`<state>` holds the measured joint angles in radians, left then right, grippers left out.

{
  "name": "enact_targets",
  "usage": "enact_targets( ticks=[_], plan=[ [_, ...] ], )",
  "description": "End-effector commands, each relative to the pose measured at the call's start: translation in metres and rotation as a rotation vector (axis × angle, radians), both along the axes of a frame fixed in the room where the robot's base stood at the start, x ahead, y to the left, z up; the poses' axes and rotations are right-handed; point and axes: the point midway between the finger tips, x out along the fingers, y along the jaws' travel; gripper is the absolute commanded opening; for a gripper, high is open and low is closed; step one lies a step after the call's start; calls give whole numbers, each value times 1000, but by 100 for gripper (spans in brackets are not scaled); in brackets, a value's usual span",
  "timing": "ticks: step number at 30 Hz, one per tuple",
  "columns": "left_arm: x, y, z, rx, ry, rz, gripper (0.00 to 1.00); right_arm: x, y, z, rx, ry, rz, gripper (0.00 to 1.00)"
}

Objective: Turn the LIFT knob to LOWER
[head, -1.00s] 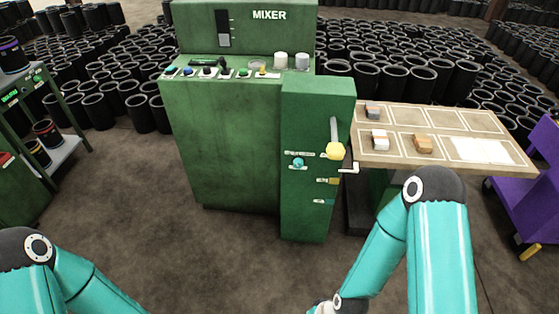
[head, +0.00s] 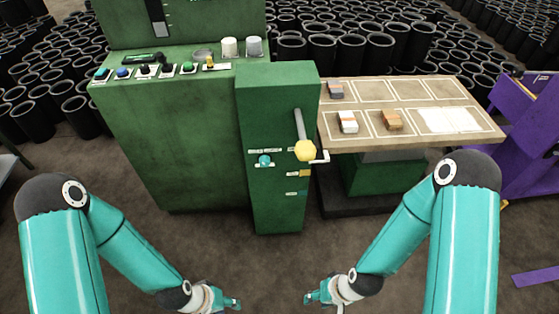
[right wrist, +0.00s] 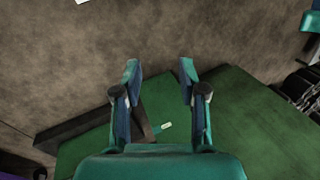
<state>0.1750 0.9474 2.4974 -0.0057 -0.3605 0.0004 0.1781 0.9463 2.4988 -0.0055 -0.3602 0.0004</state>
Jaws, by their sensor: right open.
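A small teal knob (head: 264,160) sits on the front of the narrow green cabinet (head: 275,110), below pale label plates (head: 265,150) too small to read. I take it for the LIFT knob; its pointing direction is unclear. My left gripper (head: 236,303) is low in front of the cabinet, apart from it; its finger opening cannot be made out. My right gripper (head: 309,298) is also low in front, to the right, clear of the knob. In the right wrist view its fingers (right wrist: 160,76) are spread with nothing between them; the knob does not show there.
A lever with a yellow ball (head: 305,151) stands out right of the knob. Smaller plates (head: 297,194) lie below it. The green mixer (head: 180,130) stands left. A tray table (head: 400,145) with blocks stands right. Floor before the cabinet is clear except for my arms.

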Motion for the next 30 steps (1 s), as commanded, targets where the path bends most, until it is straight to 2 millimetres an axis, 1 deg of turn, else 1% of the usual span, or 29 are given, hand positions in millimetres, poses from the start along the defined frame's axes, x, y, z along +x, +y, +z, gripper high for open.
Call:
enact_targets(
  ticks=[10, 11, 13, 15, 17, 18, 20, 23, 24, 25, 26, 27, 29, 30],
  plan=[
    [-1, 0, 0, 0, 3, 1, 40, 0, 1, 0, 0, 0, 2, 42],
    [-1, 0, 0, 0, 3, 1, 40, 0, 1, 0, 0, 0, 2, 45],
    [-1, 0, -2, 0, 2, 2, 40, 1, 1, -1, -1, -5, 2, 57],
    [-1, 0, -8, 0, 2, 2, 40, 8, 1, -7, -7, -28, 3, 67],
    [-1, 0, -17, 0, 2, 2, 40, 21, 3, -17, -17, -67, 5, 67],
    [-1, 0, -25, 0, 1, 1, 40, 32, -3, -25, -27, -105, 7, 67],
    [-1, 0, -41, 0, 2, 2, 40, 55, -3, -39, -47, -182, 9, 67],
    [-1, 0, -75, 0, 2, 2, 40, 107, 7, -62, -92, -360, 13, 67],
    [-1, 0, -91, 0, 2, 2, 40, 131, 12, -70, -113, -445, 15, 67],
    [-1, 0, -103, 0, 2, 2, 40, 149, 17, -75, -130, -512, 15, 67],
    [-1, 0, -115, 0, 2, 2, 40, 167, 22, -78, -148, -582, 15, 67],
    [-1, 0, -131, 0, 3, 1, 40, 190, 30, -81, -171, -677, 13, 67],
    [-1, 1, -155, 0, 3, 1, 40, 222, 42, -80, -208, -820, 7, 67],
    [-1, 0, -170, 0, 3, 1, 40, 241, 51, -77, -231, -913, -1, 67]
  ],
)
